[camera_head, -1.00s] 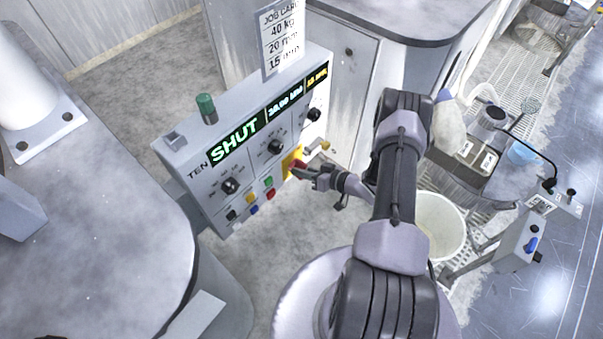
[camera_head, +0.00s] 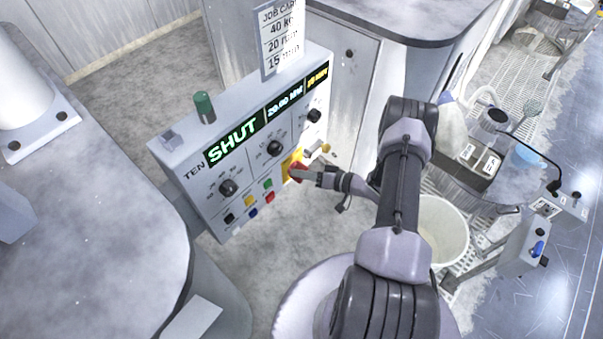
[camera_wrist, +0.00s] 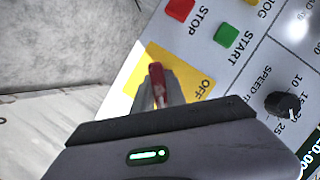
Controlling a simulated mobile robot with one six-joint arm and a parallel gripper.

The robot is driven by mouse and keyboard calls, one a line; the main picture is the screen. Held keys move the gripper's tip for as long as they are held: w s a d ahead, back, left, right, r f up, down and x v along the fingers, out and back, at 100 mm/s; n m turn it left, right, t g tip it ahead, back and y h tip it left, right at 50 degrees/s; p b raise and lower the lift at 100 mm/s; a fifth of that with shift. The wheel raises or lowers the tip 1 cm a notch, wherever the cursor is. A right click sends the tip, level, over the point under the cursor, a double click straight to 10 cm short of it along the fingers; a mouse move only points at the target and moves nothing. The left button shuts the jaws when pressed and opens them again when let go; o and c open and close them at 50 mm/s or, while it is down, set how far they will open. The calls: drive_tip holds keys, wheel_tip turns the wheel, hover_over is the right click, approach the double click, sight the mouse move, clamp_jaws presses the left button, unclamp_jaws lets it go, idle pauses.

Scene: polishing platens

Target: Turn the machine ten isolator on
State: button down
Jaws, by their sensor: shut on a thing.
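The machine ten panel (camera_head: 213,203) is a grey console marked TEN, with a green display reading SHUT. Its isolator is a red handle (camera_wrist: 157,78) on a yellow plate (camera_wrist: 190,86), low on the right of the panel face. My gripper (camera_head: 302,172) reaches it from the right. In the wrist view my gripper (camera_wrist: 158,98) is shut on the red handle, one finger on each side. The word OFF shows on the yellow plate beside the handle. The plate's other lettering is hidden by my gripper.
Red STOP (camera_wrist: 180,9) and green START (camera_wrist: 227,34) buttons sit close to the yellow plate. Black knobs (camera_head: 228,187) are on the panel face. A job card (camera_head: 282,38) stands on top. A white bucket (camera_head: 443,232) stands right of my arm.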

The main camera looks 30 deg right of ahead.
drive_tip(key=shift+r, duration=0.1)
drive_tip(key=c, duration=1.4)
unclamp_jaws()
drive_tip(key=shift+o, duration=0.2)
drive_tip(key=p+v, duration=0.5)
drive_tip(key=v, duration=1.2)
drive_tip(key=shift+s, duration=0.15)
